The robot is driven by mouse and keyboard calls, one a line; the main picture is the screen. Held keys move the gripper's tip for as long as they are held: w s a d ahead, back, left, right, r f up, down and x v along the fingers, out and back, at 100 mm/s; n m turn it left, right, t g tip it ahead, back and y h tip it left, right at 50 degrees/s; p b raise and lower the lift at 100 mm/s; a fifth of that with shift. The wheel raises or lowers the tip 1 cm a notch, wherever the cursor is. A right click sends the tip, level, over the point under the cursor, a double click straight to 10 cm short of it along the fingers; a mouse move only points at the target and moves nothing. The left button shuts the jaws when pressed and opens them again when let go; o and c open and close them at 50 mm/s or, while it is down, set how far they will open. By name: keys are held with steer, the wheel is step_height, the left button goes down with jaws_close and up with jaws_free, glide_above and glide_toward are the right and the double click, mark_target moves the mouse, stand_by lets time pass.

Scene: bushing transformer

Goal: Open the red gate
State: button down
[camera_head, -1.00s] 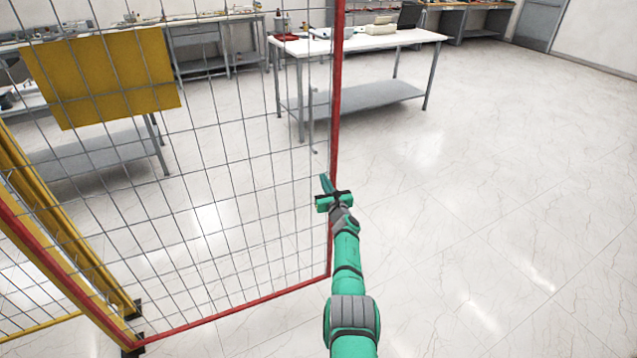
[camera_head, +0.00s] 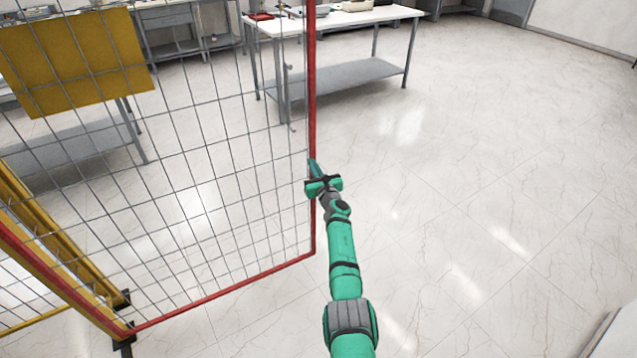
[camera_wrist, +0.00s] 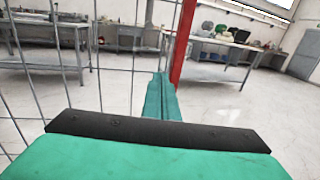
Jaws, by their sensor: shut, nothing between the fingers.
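The red gate (camera_head: 312,130) is a wire mesh panel with a red frame and a yellow sign (camera_head: 75,60). It stands at the left of the head view, its red free-edge post running down the middle. Its lower left corner meets a yellow post. My gripper (camera_head: 312,165) is shut and empty, with its fingertips at the red post; I cannot tell whether they touch it. In the wrist view the closed fingers (camera_wrist: 161,95) point forward in front of the mesh, just left of the red post (camera_wrist: 183,42).
A white worktable (camera_head: 345,20) with a grey lower shelf stands beyond the gate. The floor to the right (camera_head: 470,150) is wide and clear. A yellow fence post (camera_head: 50,240) stands at the lower left. A grey edge shows at the lower right corner.

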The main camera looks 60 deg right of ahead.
steer(key=s+d+v, duration=0.1)
steer(key=v, duration=0.9)
stand_by(0.4)
